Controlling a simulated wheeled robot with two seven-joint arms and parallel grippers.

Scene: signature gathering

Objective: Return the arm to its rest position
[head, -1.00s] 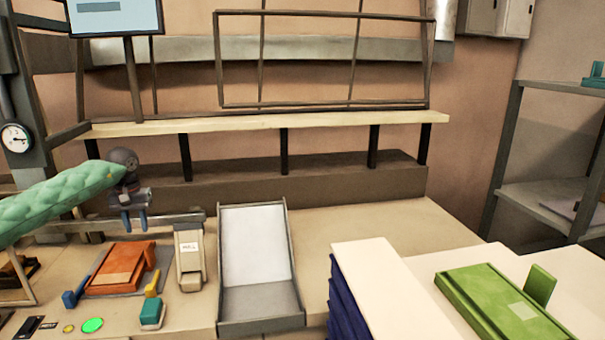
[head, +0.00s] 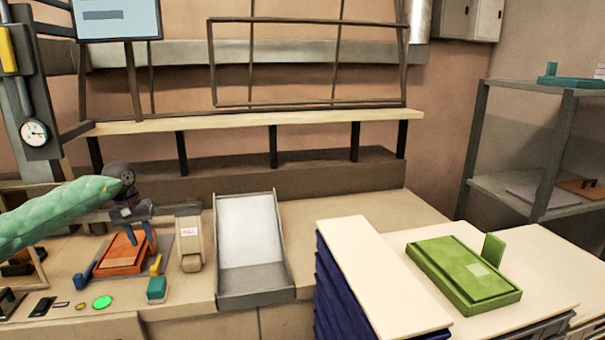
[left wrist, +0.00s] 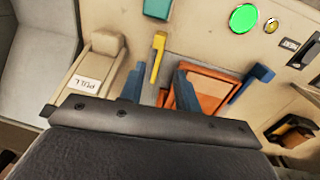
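My left arm, in a green padded sleeve, comes in from the left in the head view. My left gripper (head: 138,237) hangs over the bench, with its two blue fingers apart and nothing between them. The fingers overlap the orange tray (head: 117,268) in the picture; a gap above it seems likely but its size is unclear. In the left wrist view the open fingers of the left gripper (left wrist: 158,82) point toward the bench, with the orange tray (left wrist: 211,92) partly hidden behind one finger. My right gripper is in neither view.
A beige dispenser labelled PULL (head: 189,250) and a grey sloped tray (head: 254,290) stand right of the gripper. A green lit button (head: 102,302) and a teal-and-yellow piece (head: 157,288) lie in front. A green box (head: 463,275) sits on the right-hand counter. A shelf rack (head: 545,150) stands far right.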

